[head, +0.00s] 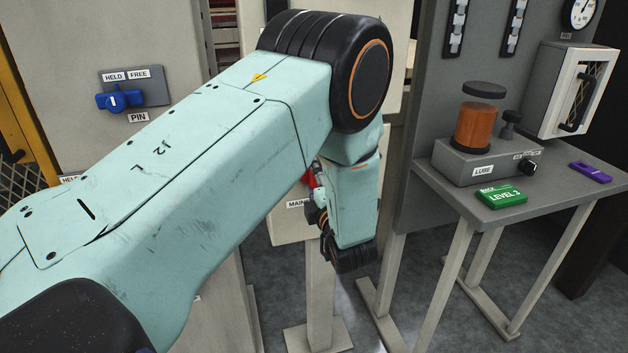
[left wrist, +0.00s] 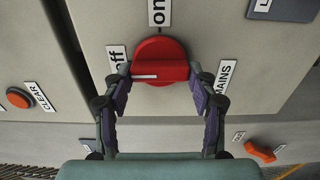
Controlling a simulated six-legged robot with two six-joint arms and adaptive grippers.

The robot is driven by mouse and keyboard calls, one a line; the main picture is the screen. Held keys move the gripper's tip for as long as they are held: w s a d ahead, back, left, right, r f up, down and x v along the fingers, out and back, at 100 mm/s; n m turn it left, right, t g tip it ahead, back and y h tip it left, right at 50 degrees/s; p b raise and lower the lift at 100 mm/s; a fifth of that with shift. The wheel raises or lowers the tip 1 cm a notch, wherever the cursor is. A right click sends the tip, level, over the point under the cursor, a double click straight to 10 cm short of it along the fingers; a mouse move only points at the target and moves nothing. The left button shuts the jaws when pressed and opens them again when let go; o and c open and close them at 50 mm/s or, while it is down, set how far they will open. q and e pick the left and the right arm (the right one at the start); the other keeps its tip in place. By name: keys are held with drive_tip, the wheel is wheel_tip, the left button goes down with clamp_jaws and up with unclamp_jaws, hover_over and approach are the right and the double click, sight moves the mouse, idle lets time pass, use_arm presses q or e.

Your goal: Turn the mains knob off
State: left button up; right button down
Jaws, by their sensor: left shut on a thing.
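The red mains knob (left wrist: 165,55) sits on a pale panel in the left wrist view, with an "off" label (left wrist: 117,57) to its left, an "on" label (left wrist: 157,12) above and a "MAINS" label (left wrist: 227,78) to its right. The knob's white mark lies level and points left, to the "off" side. My left gripper (left wrist: 160,73) has one finger at each side of the knob and is shut on it. In the head view a little of the red knob (head: 309,177) shows beside my left arm, which hides most of the gripper. My right gripper is not in view.
In the left wrist view an orange button (left wrist: 18,97) labelled CLEAR is at left and an orange-red switch (left wrist: 260,151) at lower right. In the head view a blue pin knob (head: 120,101) is at left. A grey table (head: 520,203) at right holds a green card (head: 500,196).

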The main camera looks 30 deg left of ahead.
use_arm(q)
drive_tip(key=o, duration=1.2)
drive_tip(key=shift+c, duration=0.2)
drive_tip(key=v, duration=0.7)
drive_tip(key=shift+d, duration=0.15)
drive_tip(key=shift+s, duration=0.2)
drive_tip(key=shift+x, duration=3.8)
drive_tip(key=shift+d, duration=0.1)
